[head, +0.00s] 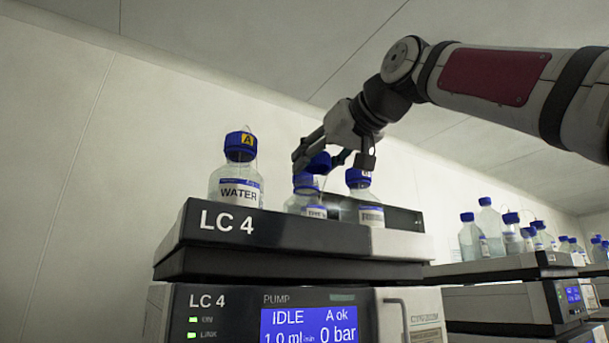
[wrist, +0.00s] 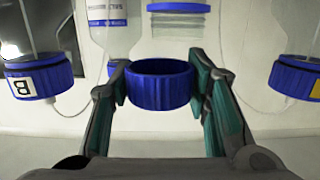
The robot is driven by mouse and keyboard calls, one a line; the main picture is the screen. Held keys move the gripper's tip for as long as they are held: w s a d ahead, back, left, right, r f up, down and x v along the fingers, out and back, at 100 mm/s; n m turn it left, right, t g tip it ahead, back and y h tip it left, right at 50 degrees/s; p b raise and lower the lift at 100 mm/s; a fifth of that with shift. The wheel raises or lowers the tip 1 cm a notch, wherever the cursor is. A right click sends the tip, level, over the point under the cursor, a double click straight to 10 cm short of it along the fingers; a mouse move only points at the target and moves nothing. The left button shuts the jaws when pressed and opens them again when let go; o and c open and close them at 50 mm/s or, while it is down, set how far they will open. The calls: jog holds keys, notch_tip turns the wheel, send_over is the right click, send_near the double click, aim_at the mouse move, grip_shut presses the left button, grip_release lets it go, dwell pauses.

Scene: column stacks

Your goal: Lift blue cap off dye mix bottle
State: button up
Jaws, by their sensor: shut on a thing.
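The blue cap (wrist: 160,86) sits between the two fingers of my gripper (wrist: 160,88) in the wrist view, which shows the scene upside down. The cap is clear of the threaded neck (wrist: 180,22) of an open bottle beyond it. In the head view my gripper (head: 312,160) is above the middle bottle on the LC 4 unit, with the blue cap (head: 319,164) in it, tilted. The dye mix bottle (head: 303,201) stands below, its small label (head: 316,211) partly hidden by the tray edge. A blue ring shows at its neck.
The water bottle (head: 236,184) with cap A stands left of it, and another blue-capped bottle (head: 362,192) close on the right. Thin tubes run from caps. The tray's front wall (head: 290,232) is raised. More bottles (head: 490,225) stand on units at right.

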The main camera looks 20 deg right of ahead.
jog(key=s+d+r, duration=0.1)
jog(key=s+d, duration=0.6)
jog(key=d, duration=0.5)
jog(key=shift+d+r, duration=0.15)
